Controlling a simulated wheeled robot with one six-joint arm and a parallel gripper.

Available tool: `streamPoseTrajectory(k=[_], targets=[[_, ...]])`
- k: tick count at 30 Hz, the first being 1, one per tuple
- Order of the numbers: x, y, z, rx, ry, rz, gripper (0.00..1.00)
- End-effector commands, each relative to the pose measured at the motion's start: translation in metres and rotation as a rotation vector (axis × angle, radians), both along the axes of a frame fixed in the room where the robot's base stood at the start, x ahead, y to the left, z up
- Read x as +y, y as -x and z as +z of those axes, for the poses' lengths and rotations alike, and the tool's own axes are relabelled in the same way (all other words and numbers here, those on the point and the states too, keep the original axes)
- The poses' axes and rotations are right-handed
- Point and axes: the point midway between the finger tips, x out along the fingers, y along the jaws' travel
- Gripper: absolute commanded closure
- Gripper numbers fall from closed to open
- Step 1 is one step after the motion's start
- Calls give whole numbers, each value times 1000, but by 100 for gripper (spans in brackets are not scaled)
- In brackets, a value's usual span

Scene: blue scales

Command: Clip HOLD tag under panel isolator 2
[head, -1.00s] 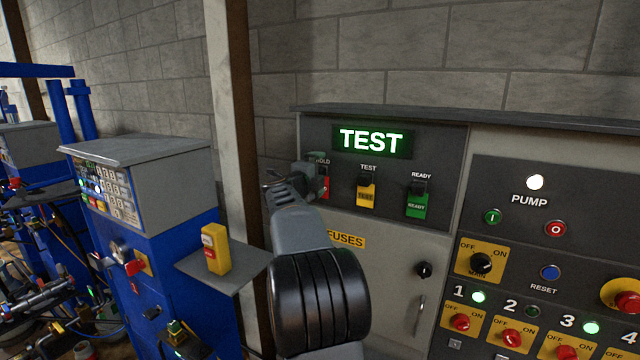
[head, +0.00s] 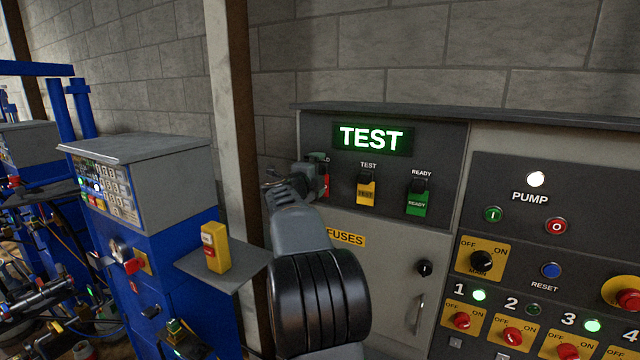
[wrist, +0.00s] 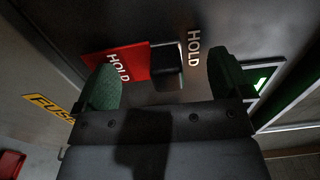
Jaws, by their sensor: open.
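The red HOLD tag (wrist: 116,62) hangs from a dark holder (wrist: 167,66) on the panel, under the printed HOLD label. In the head view only a red sliver of the tag (head: 325,185) shows beside my gripper (head: 318,170). In the wrist view my gripper (wrist: 163,76) is open, its two green fingertips apart on either side of the holder. The left fingertip overlaps part of the tag; contact cannot be told. Panel isolator 2 (head: 512,336), a red knob on a yellow plate, is at the lower right.
A yellow TEST tag (head: 366,193) and a green READY tag (head: 417,203) hang right of my gripper. A lit TEST display (head: 372,139) is above. Isolators 1 (head: 461,319) and 3 (head: 566,352) flank isolator 2. A post (head: 232,130) stands left of the panel.

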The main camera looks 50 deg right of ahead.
Motion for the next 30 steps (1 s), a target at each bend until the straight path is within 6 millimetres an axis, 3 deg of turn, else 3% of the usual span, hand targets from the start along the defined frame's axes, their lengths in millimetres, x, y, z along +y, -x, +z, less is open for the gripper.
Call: streamPoseTrajectory(k=[5,30], targets=[[-1,0,-9,4,-5,-1,0],[-1,-1,-10,6,-6,0,3]])
